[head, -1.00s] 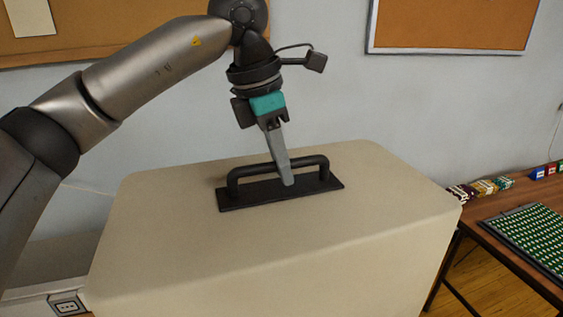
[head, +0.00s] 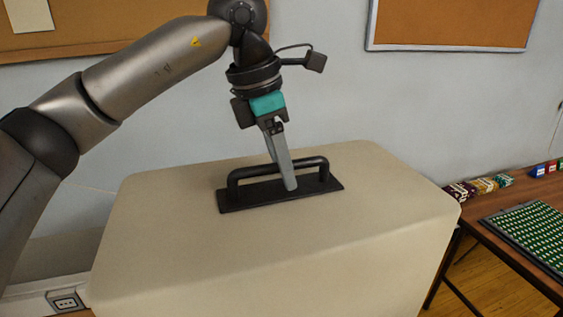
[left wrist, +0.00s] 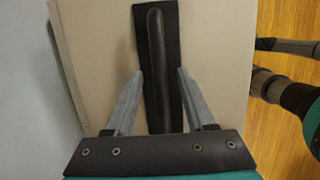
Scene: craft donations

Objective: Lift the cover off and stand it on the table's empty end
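The cover (head: 270,250) is a large cream box shape with rounded edges, filling the lower middle of the head view. A black bar handle (head: 250,174) on a black plate is fixed to its top. My left gripper (head: 284,178) points down at the handle's middle. In the left wrist view, its two grey fingers stand on either side of the handle (left wrist: 157,60), with a visible gap at each side, so it is open around the bar. The cover also shows in the left wrist view (left wrist: 218,40). What is under the cover is hidden. My right gripper is not seen.
A brown table (head: 540,276) at the right holds a dark tray with green-and-white contents (head: 530,232) and several small coloured items (head: 485,186) behind it. A pale wall with pinboards (head: 450,22) stands behind the cover. A socket (head: 66,301) shows low at the left.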

